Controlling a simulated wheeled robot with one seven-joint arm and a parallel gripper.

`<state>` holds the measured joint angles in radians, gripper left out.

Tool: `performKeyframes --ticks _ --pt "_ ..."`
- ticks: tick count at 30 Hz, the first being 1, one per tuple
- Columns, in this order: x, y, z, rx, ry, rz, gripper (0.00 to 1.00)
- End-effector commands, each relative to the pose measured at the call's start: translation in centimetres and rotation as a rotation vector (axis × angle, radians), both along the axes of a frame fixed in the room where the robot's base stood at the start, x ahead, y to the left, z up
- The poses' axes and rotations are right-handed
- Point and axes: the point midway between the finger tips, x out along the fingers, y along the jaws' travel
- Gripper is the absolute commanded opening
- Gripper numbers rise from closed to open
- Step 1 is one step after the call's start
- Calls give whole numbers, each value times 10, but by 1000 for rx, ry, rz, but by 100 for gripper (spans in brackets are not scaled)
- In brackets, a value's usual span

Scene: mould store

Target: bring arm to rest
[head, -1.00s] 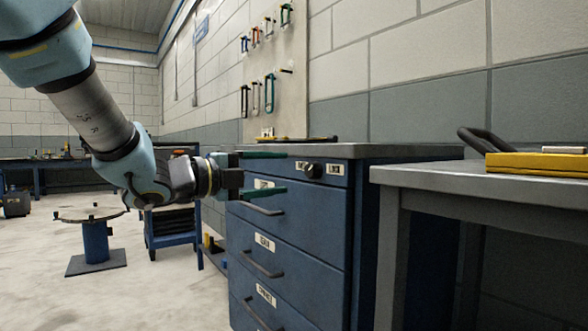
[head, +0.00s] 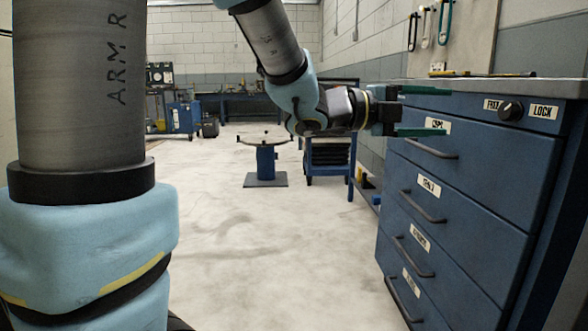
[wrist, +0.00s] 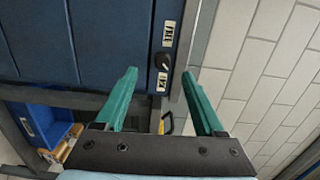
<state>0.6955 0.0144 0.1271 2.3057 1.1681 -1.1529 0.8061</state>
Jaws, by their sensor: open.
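My arm stretches out in the head view, and my gripper (head: 438,111) is at its end with two green fingers spread apart and nothing between them. It is in front of the upper left part of a blue drawer cabinet (head: 480,185). In the wrist view the open fingers of my gripper (wrist: 159,75) point toward the cabinet's top edge. A black knob (head: 510,110) sits between two labels on the cabinet front, the right one reading LOCK. The knob also shows in the wrist view (wrist: 161,62), just beyond the fingers and apart from them. The drawers look shut.
A round stand (head: 265,160) and a blue rack (head: 330,150) stand behind the arm. A workbench (head: 250,100) lines the back wall. Tools (head: 445,20) hang on a board above the cabinet. The pale floor (head: 260,250) left of the cabinet is clear.

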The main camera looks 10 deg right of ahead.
Motion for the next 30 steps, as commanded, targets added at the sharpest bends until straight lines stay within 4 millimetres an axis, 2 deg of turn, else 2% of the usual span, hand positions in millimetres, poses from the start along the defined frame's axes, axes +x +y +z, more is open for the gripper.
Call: performKeyframes --ticks 2,5,6,8,9,11,12,14,15,17,18,21,25,30 --pt "28 11 -11 27 73 118 71" --pt "77 39 -34 71 231 344 71" --pt "98 56 -47 87 310 449 71" --pt "125 85 -67 105 438 610 71" --pt "139 106 -82 115 524 714 71" --pt "155 140 -105 123 660 869 71" --pt "162 164 -121 126 753 972 71" --pt "167 200 -145 124 898 1124 71" --pt "165 224 -162 120 998 1227 71" --pt "158 258 -185 108 1150 1373 71" --pt "149 278 -200 101 1248 1464 71" --pt "121 319 -230 71 1482 1666 71" --pt "77 353 -259 29 1761 1883 71" --pt "12 374 -280 -33 2120 2120 71"
